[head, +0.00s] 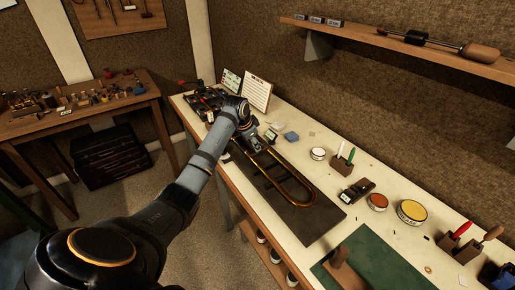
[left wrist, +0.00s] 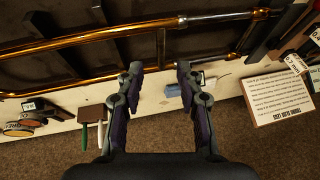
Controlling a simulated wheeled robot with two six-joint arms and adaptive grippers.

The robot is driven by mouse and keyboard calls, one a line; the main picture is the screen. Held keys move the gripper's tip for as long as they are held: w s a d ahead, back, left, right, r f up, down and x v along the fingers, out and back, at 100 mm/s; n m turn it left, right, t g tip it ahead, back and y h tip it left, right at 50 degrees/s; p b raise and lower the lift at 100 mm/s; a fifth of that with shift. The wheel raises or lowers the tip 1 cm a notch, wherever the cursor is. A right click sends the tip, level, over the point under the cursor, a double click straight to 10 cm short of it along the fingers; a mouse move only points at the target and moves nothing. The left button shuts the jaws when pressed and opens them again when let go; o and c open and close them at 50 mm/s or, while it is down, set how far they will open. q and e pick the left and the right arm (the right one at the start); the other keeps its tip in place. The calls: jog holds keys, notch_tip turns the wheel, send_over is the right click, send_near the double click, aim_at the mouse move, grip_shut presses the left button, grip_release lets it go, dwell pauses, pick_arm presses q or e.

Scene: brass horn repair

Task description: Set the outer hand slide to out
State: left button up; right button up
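The brass hand slide (head: 300,184) is a long U of tube lying on a dark mat (head: 310,215) on the bench, its bow toward the front right. My left gripper (head: 258,143) is over the upper end of the slide and hides part of it. In the left wrist view two brass tubes (left wrist: 90,36) run across the top, joined by a cross brace (left wrist: 160,48). A silver section (left wrist: 222,16) shows on the upper tube. The left fingers (left wrist: 159,70) are apart and empty, with the brace between them in the picture; contact cannot be told. My right gripper is not in view.
A white card (head: 257,94) stands behind the arm, with a blue block (head: 291,136) near it. Along the back are tins (head: 411,211) and a brush holder (head: 341,168). A green mat (head: 365,262) lies at front right. A wall shelf (head: 420,45) hangs above.

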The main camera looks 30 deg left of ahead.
aim_at(259, 152)
pick_arm(q)
jog(key=x, duration=0.4)
jog(key=shift+w+d+f, duration=0.1)
jog(key=shift+w+f, duration=0.05)
jog(key=shift+w, duration=0.2)
jog(key=shift+x, duration=1.05)
jog(key=shift+f, duration=0.1)
jog(key=shift+c, duration=1.4)
jog(key=c, duration=0.4)
grip_shut()
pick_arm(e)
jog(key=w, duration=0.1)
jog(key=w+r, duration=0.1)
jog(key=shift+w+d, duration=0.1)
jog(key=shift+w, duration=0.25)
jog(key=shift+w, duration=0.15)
